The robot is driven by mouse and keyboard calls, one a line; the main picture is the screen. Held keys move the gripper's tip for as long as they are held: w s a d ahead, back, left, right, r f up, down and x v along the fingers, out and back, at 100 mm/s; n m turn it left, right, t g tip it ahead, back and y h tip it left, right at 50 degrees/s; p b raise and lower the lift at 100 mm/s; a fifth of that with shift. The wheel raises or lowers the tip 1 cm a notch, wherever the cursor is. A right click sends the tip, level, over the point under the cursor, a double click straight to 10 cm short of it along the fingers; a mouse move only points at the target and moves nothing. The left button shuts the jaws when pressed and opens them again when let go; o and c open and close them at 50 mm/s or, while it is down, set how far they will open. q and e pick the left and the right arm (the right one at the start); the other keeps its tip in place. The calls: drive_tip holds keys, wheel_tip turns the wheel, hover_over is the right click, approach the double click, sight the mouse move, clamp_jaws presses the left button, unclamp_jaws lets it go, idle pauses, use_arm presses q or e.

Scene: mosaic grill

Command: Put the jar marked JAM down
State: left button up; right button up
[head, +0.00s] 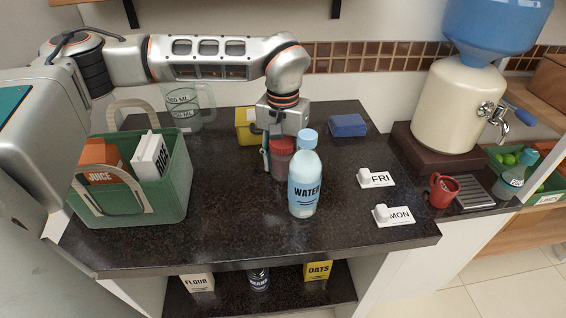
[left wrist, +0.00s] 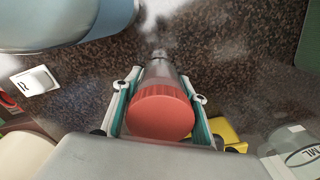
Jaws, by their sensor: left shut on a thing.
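A jar with a red lid (head: 282,158) is in my left gripper (head: 279,150) in the head view, just behind a water bottle (head: 304,183) that hides part of it. Its label does not show, so I cannot read JAM on it. In the left wrist view the red lid (left wrist: 160,114) fills the space between the fingers of my left gripper (left wrist: 163,82), which press on both sides. The jar looks upright, at or very close to the dark countertop (head: 240,220); I cannot tell whether it touches. My right gripper is not in view.
A green basket (head: 165,205) with cartons stands at the left, a measuring jug (head: 186,105) behind it. A yellow box (head: 246,128) and a blue block (head: 347,125) are at the back. The front middle counter is clear.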

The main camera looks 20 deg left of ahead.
use_arm(q)
drive_tip(key=shift+r, duration=0.15)
drive_tip(key=o, duration=1.4)
drive_tip(key=shift+c, duration=0.2)
